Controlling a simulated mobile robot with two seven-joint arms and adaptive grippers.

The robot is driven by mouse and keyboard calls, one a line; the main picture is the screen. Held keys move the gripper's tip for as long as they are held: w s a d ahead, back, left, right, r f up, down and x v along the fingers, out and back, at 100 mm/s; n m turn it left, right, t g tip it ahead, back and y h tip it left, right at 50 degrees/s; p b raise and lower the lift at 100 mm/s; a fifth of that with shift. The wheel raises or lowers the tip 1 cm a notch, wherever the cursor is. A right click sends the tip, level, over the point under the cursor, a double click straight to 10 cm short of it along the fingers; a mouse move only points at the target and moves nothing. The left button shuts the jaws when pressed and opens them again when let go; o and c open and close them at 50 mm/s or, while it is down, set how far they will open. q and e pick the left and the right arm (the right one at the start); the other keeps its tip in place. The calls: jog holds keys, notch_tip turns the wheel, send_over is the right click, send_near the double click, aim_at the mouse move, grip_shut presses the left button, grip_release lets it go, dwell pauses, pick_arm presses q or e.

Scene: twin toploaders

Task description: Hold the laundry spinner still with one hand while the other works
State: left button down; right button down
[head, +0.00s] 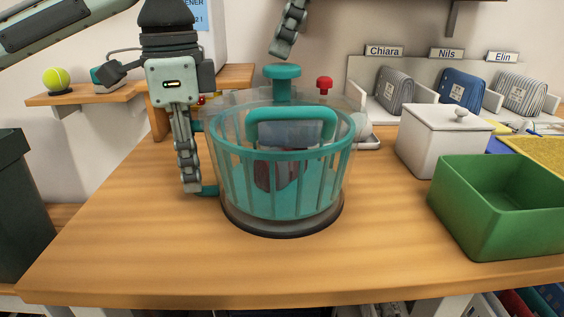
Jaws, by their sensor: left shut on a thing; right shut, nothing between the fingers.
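The laundry spinner (282,215) stands upright on the wooden table, a clear tub on a dark base ring with a teal slatted basket inside. Dark red and bluish cloth (280,176) shows through its wall. On top are a teal knob (282,73) and a red button (324,84). My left gripper (190,188) points down at the spinner's left side, shut on its teal side handle (208,190), which the fingers partly hide. My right gripper (279,52) is shut and empty just above the knob, apart from it; most of it is cut off by the top edge.
A green bin (455,220) and a white lidded box (440,145) stand to the right. Behind them are bags in named slots (394,92). A tennis ball (56,78) sits on a shelf at left. The table in front of the spinner is clear.

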jog(key=shift+r, duration=0.1)
jog(key=shift+r, duration=2.9)
pick_arm(q)
jog(key=c, duration=1.5)
grip_release()
jog(key=shift+o, duration=0.2)
jog(key=shift+r, duration=0.1)
